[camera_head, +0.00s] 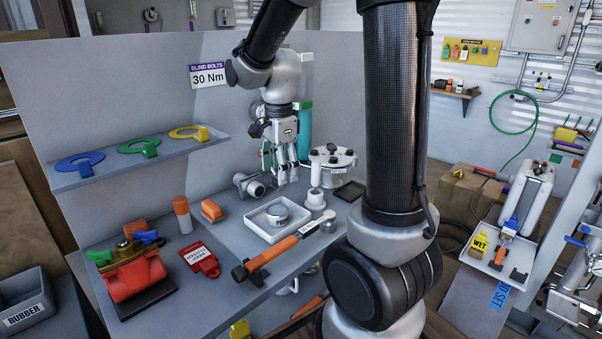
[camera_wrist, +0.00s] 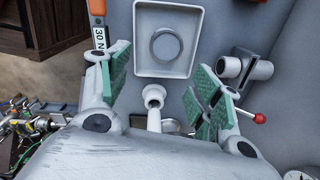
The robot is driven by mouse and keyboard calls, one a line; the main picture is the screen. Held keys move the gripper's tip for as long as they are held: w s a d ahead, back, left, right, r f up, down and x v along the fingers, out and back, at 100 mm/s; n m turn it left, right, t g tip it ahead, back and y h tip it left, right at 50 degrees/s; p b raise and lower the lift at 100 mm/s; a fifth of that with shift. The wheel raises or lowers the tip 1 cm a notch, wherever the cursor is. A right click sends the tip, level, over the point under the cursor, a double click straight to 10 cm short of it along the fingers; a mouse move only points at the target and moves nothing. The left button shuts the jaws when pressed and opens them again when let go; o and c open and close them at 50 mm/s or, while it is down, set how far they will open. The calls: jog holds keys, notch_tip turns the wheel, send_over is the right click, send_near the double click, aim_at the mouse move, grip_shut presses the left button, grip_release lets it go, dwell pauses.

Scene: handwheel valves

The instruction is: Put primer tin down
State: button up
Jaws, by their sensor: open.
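A small round grey tin (camera_head: 279,213) stands in a shallow white tray (camera_head: 250,220) on the grey bench. I read no label on it, so I cannot confirm it is the primer tin. In the wrist view the round tin (camera_wrist: 167,45) sits in the middle of the tray (camera_wrist: 140,62), beyond my fingertips. My gripper (camera_head: 286,176) points down above the bench, behind the tray. In the wrist view my gripper (camera_wrist: 160,64) has its green-padded fingers spread wide, with nothing held between them.
An orange-handled torque wrench (camera_head: 275,250) lies in front of the tray. A grey pipe fitting (camera_head: 248,186) and a white post fitting (camera_head: 315,199) stand close by. A red valve (camera_head: 135,273) and red tag (camera_head: 200,259) are left. A shelf (camera_head: 140,157) overhangs the left.

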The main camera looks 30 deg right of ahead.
jog(key=s+r+n+t, duration=0.1)
jog(key=s+r+n, duration=0.2)
jog(key=s+n, duration=0.3)
jog(key=s+d+r+n+t, duration=0.1)
jog(key=s+r+n, duration=0.2)
jog(key=s+n, duration=0.3)
jog(key=s+r+n+t, duration=0.1)
jog(key=s+r+n, duration=0.1)
jog(key=s+n, duration=0.4)
jog(key=shift+d+r+t, duration=0.2)
jog(key=shift+r+t, duration=0.2)
